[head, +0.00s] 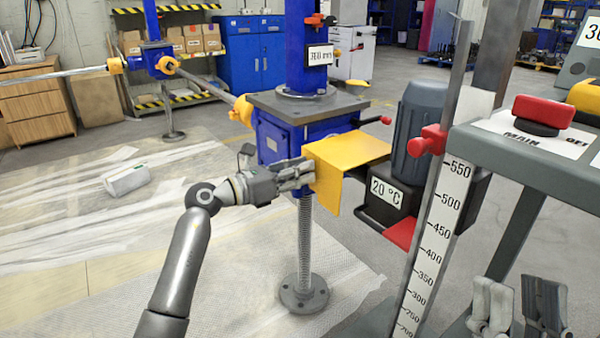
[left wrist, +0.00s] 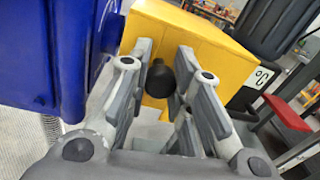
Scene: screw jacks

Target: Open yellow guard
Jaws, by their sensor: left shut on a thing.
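The yellow guard (head: 352,150) is a bent sheet cover between the blue screw jack gearbox (head: 285,135) and the grey motor (head: 420,125). Its top is roughly level and one side hangs down toward me. My left gripper (head: 305,176) is at the guard's left side. In the left wrist view its fingers (left wrist: 160,90) are on both sides of a black knob (left wrist: 160,78) on the yellow guard (left wrist: 190,45), shut on it. My right gripper (head: 517,305) is at the lower right, its fingers apart and empty, away from the guard.
A white height scale (head: 435,240) with a red clamp (head: 428,141) stands right of the motor. A grey panel with a red MAIN switch (head: 542,113) is at the right. The threaded spindle (head: 305,235) runs down to a floor flange (head: 303,293).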

